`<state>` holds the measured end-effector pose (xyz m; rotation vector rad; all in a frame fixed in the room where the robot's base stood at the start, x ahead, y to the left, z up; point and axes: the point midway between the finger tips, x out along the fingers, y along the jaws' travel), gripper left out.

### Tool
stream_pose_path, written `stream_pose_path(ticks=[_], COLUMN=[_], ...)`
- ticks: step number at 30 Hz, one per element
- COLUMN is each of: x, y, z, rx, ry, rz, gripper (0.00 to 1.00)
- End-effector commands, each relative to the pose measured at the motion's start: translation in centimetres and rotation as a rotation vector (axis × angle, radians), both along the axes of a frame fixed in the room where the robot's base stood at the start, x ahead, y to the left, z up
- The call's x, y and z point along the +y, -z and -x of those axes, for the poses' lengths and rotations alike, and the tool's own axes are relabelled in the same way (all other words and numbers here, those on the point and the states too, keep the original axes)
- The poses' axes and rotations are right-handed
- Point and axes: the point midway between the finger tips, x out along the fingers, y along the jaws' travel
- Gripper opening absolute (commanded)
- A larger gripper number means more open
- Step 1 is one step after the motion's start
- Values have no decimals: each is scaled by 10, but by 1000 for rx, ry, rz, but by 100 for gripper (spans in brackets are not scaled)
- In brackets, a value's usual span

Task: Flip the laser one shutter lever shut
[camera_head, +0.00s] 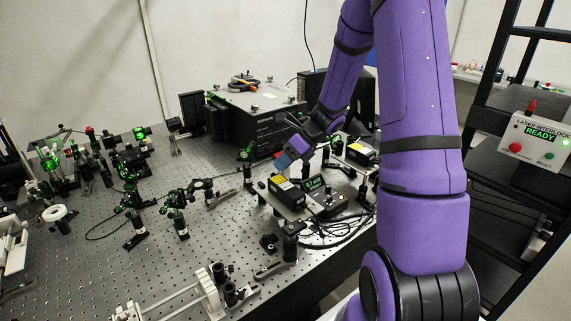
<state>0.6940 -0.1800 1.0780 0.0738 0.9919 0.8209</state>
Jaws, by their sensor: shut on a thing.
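Two black laser boxes with yellow labels stand on the right part of the optical bench. The nearer laser box (287,192) sits on a raised plate, and the farther laser box (361,152) is to its right and behind. No lettering is readable, so I cannot tell which is laser one. My gripper (285,160) reaches down from the upper right, its blue tip just above the far end of the nearer box. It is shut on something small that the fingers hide. No shutter lever can be made out, and its position cannot be told.
A small controller with a green display (314,184) and cables stand close right of the nearer laser. A large dark instrument box (262,120) is behind my gripper. Green-lit optic mounts (130,195) fill the left bench.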

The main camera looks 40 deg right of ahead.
Motion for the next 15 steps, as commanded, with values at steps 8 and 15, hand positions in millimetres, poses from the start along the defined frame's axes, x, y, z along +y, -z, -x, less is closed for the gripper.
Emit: stream_pose_path(ticks=[8,15], x=[12,18], y=[-5,-6], z=[0,0], rx=[-13,-17], ry=[-5,-3], rz=[255,405], gripper=[0,0])
